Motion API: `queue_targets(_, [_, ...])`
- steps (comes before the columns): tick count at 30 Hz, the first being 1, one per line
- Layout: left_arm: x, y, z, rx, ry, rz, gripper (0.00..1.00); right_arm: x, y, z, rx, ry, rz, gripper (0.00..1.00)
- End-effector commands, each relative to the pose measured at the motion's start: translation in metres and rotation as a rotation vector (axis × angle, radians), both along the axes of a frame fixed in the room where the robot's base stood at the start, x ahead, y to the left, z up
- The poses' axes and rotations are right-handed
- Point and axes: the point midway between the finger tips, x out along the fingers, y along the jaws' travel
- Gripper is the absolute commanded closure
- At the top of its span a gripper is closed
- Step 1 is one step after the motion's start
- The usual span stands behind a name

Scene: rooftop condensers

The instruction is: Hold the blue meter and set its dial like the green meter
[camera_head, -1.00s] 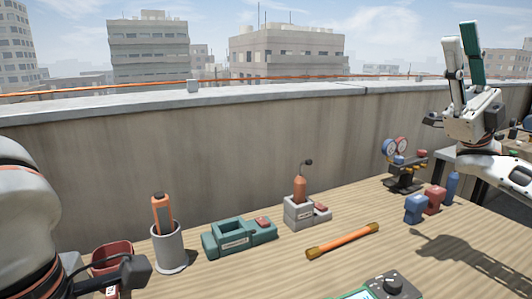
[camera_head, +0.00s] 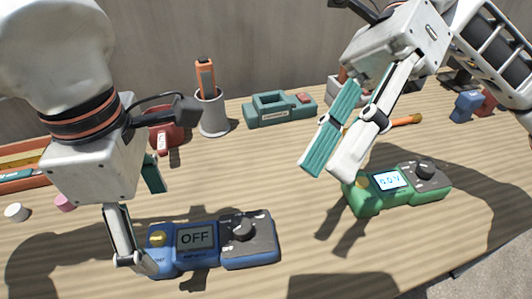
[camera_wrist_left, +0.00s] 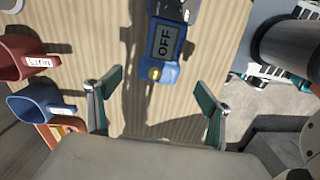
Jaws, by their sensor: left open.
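The blue meter (camera_head: 212,240) lies on the table at the front, its screen reading OFF and its dark dial (camera_head: 242,228) toward its right end. The green meter (camera_head: 395,187) lies to its right with a lit screen that seems to read 0.0 V; its dial (camera_head: 425,168) is on the right. My left gripper (camera_head: 139,212) is open and empty at the blue meter's left end. In the left wrist view the blue meter (camera_wrist_left: 163,58) lies beyond the open fingertips (camera_wrist_left: 160,85), between their lines. My right gripper (camera_head: 328,170) looks open and empty, above and left of the green meter.
Behind are a grey cup (camera_head: 212,117) with an orange tool, a teal case (camera_head: 280,111) and an orange stick (camera_head: 402,120). Red (camera_wrist_left: 22,60) and blue (camera_wrist_left: 40,103) bins stand at the left. The table between the meters is clear.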

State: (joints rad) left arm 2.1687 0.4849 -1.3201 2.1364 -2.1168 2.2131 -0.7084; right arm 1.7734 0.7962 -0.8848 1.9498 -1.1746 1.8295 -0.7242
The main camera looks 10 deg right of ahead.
Motion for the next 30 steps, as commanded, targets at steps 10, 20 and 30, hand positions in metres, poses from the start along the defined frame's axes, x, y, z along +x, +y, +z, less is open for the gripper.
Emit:
queue_targets(10, [0.000,0.000,0.000,0.000,0.000,0.000,0.21,0.023,0.047,-0.062,-0.278,-0.574,0.137,0.72])
queue_targets(20, [0.000,0.000,-0.002,0.000,0.001,0.000,0.21,0.045,0.060,-0.073,-0.376,-0.809,0.177,0.72])
queue_targets(30, [-0.001,0.000,-0.045,0.000,0.005,0.000,0.21,0.046,0.060,-0.073,-0.378,-0.813,0.176,0.72])
